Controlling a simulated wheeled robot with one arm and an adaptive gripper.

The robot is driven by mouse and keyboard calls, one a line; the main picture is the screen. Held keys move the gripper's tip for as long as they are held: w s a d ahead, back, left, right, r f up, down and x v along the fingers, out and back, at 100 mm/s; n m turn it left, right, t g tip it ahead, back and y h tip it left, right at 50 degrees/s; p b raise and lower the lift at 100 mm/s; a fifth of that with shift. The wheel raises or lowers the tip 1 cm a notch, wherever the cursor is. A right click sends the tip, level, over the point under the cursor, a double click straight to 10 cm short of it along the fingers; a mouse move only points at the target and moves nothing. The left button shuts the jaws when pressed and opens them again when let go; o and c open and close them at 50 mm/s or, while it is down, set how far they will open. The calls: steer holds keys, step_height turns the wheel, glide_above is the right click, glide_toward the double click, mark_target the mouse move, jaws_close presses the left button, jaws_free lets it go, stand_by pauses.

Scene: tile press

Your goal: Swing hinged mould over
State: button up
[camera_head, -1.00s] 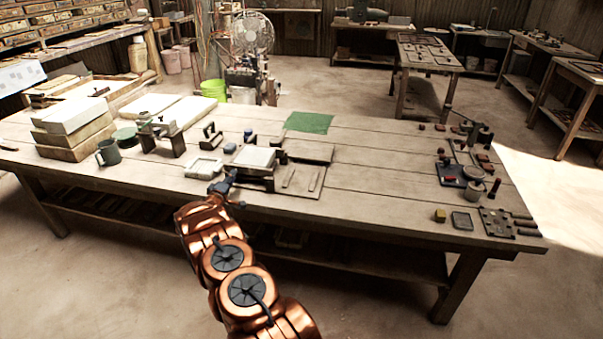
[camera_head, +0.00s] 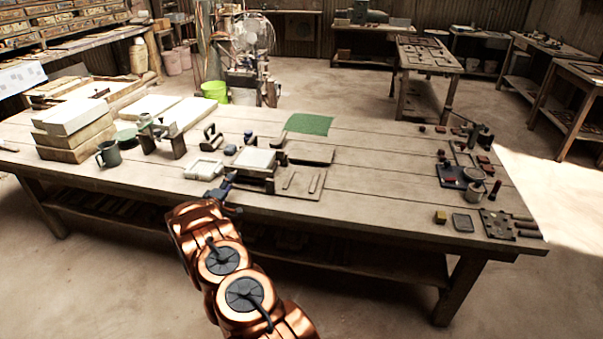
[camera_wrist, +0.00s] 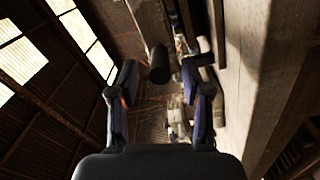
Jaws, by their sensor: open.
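The mould (camera_head: 254,158), a pale slab in a dark frame, sits near the front edge of the long table, left of its middle. A flat dark plate (camera_head: 310,152) lies beside it on the right. My gripper (camera_head: 228,186) is at the table's front edge, just left of and in front of the mould. In the wrist view my gripper (camera_wrist: 162,92) has its two fingers apart with nothing held. A dark cylinder (camera_wrist: 158,66), perhaps a handle, shows beyond and between the fingertips. I cannot tell whether any finger touches the frame.
A white tray (camera_head: 204,168) lies left of the mould. A thin board with two rods (camera_head: 303,183) lies to its right. A mug (camera_head: 109,154) and stacked blocks (camera_head: 73,132) stand further left. The table (camera_head: 370,185) is clear right of centre.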

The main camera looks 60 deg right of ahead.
steer(key=shift+v, duration=2.5)
